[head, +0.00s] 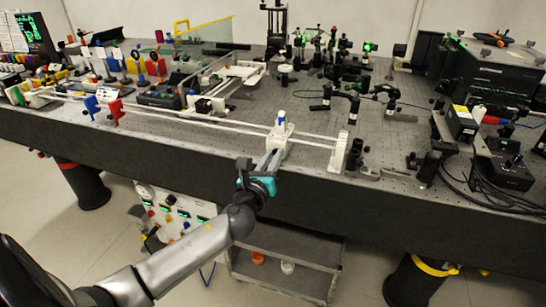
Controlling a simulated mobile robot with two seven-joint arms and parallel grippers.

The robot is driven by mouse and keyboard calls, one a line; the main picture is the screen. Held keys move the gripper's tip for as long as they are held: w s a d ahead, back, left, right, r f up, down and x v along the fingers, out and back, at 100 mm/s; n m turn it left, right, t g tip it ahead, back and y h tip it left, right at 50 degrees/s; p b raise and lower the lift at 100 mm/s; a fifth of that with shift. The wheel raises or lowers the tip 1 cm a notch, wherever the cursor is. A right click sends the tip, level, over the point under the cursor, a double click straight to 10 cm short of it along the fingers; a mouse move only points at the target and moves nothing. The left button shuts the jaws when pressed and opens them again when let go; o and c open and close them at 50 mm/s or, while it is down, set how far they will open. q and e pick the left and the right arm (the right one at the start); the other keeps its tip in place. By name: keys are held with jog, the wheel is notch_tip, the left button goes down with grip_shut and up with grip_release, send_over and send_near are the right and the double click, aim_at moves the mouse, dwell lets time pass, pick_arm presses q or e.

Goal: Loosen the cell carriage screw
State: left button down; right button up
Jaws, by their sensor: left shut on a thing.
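The cell carriage (283,138) is a small white block with a blue-tipped part on top. It sits on the long pale double rail (235,124) near the front edge of the bench, towards the rail's right end. My left gripper (271,157) reaches up from the front and is shut at the carriage's front face. The screw is hidden by the fingers, and it is too small to tell how it is turned. My right gripper is not in view.
The rail ends at a white upright block (338,152) right of the carriage. Blue and red holders (117,112) stand further left. Several optics mounts crowd the back of the dark bench (190,145). A black instrument box (500,80) stands right. A low cart (290,268) is under the bench.

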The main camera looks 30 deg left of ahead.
pick_arm(q)
jog(key=shift+n, duration=0.3)
jog(key=n, duration=1.1)
jog(key=shift+n+p, duration=0.3)
jog(key=shift+n, duration=0.1)
jog(key=n, duration=0.2)
jog(key=shift+n+p, duration=0.3)
jog(key=n+p, duration=0.1)
jog(key=n, duration=0.1)
jog(key=shift+n, duration=1.2)
jog(key=shift+n+p, duration=0.65)
jog(key=shift+n, duration=0.35)
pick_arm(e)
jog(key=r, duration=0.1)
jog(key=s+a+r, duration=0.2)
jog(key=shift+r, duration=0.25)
pick_arm(q)
jog(key=shift+n, duration=0.4)
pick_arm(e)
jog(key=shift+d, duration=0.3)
